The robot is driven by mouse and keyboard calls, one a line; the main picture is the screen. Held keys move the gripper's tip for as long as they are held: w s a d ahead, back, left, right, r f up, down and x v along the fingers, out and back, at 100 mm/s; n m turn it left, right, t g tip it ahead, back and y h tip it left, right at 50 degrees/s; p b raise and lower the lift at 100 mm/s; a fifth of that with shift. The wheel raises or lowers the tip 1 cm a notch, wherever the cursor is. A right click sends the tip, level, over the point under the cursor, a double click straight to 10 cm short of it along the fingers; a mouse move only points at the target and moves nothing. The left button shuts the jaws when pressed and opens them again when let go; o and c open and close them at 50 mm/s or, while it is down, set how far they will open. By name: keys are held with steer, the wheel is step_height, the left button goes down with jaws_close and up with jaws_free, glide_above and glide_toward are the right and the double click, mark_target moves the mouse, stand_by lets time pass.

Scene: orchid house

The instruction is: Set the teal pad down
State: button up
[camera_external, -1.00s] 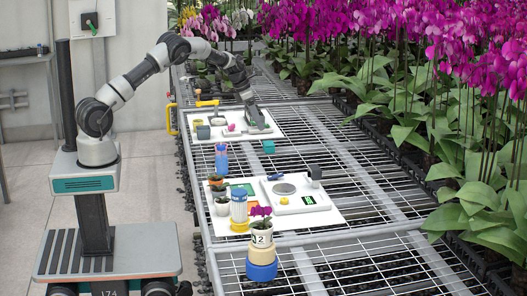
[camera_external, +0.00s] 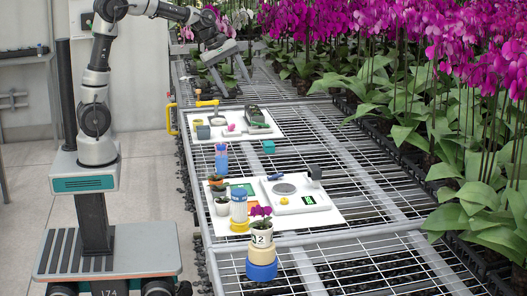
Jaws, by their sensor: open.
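A small teal block (camera_external: 268,147), the only clearly teal loose thing I can make out and likely the pad, rests on the wire bench just off the near right corner of the far white board (camera_external: 232,136). My gripper (camera_external: 233,86) is open and empty, raised above the bench beyond the far board. Its fingers point down and are apart from the block. A dark grey-green object (camera_external: 254,115) lies on the far board, below and nearer than my gripper; I cannot tell what it is.
The near white board (camera_external: 330,218) holds a scale (camera_external: 298,195), small pots and a green sheet. Tall orchids line the right. Bare mesh lies between.

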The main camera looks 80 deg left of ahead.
steer(key=s+d+r+m, duration=0.3)
steer(key=s+d+m, duration=0.45)
steer(key=s, duration=0.25)
steer(key=s+d+f+m, duration=0.1)
steer(key=s+d+m, duration=0.2)
steer(key=s+m, duration=0.3)
steer(key=s+d+f+m+y, duration=0.1)
steer(key=s+d+f+m, duration=0.1)
steer(key=s+m, duration=0.4)
steer(key=shift+s+d+t, duration=0.3)
steer(key=shift+s+d, duration=0.45)
steer(key=shift+s, duration=0.45)
step_height(320, 180, up, 14)
steer(key=p, duration=1.3)
steer(key=shift+f+p, duration=0.2)
steer(key=shift+p, duration=0.1)
